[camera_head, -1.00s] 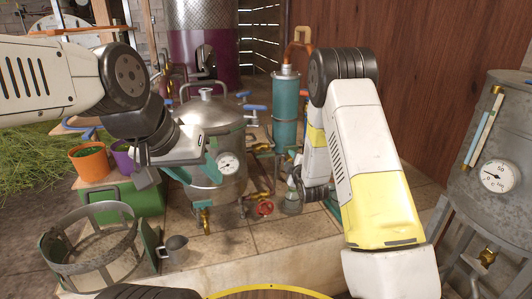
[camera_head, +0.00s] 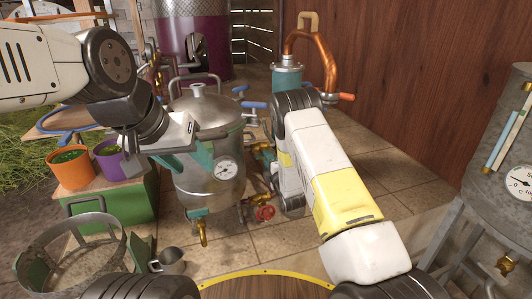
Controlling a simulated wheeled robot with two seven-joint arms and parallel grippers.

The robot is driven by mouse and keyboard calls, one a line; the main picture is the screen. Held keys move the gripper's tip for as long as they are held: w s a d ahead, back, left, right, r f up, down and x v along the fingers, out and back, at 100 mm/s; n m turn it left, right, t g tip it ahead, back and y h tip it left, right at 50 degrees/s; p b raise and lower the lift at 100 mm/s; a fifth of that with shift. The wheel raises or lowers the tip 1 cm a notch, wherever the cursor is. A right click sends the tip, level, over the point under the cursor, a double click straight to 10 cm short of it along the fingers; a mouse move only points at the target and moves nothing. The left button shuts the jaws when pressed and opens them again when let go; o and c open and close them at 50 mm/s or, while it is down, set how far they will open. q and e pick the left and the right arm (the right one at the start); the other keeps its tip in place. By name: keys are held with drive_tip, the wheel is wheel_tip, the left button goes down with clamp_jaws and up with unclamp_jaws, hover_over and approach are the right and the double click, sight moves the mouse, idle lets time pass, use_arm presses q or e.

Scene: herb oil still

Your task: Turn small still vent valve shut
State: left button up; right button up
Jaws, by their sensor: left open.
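The small still (camera_head: 205,185) is a silver pot with a domed lid, a top handle and a round gauge on its front. Blue-handled levers (camera_head: 254,105) stick out at its upper right. A red wheel valve (camera_head: 265,212) sits low at its right, and a brass tap (camera_head: 203,233) hangs at its lower front. I cannot tell which of these is the vent valve. My left gripper (camera_head: 187,160) is open, its teal fingers apart in front of the still's upper left side; whether they touch it is unclear. My right arm stands right of the still; its gripper is hidden.
A teal condenser (camera_head: 287,80) with a copper pipe stands behind my right arm. A green crate (camera_head: 130,205) bears orange and purple pots at left. A metal basket (camera_head: 70,265) and a small grey jug (camera_head: 170,262) are in front. A larger gauged vessel (camera_head: 505,170) stands at right.

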drive_tip(key=shift+x, duration=0.85)
clamp_jaws()
drive_tip(key=shift+m, duration=0.4)
drive_tip(key=m, duration=1.7)
drive_tip(key=shift+f, duration=0.1)
drive_tip(key=shift+m, duration=0.4)
